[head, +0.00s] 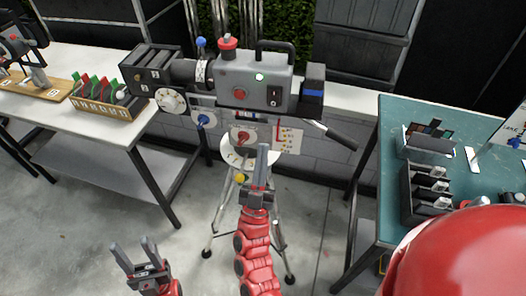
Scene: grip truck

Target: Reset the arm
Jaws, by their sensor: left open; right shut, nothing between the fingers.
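My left gripper (136,249) is at the lower left of the head view, with its two dark fingers apart and nothing between them. It is over the grey floor, in front of the left table. My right gripper (263,150) is near the middle of the view, pointing up, with its fingers together and empty. It appears in front of the camera tripod (225,205), below the film camera (245,85). I cannot tell whether it touches the tripod.
A white table (75,125) at the left holds a wooden rack (108,105) of clips. A teal-topped table (390,130) at the right holds a black compartment box (412,192). The tripod's legs spread across the floor between the tables. A pan handle (335,135) sticks out rightward.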

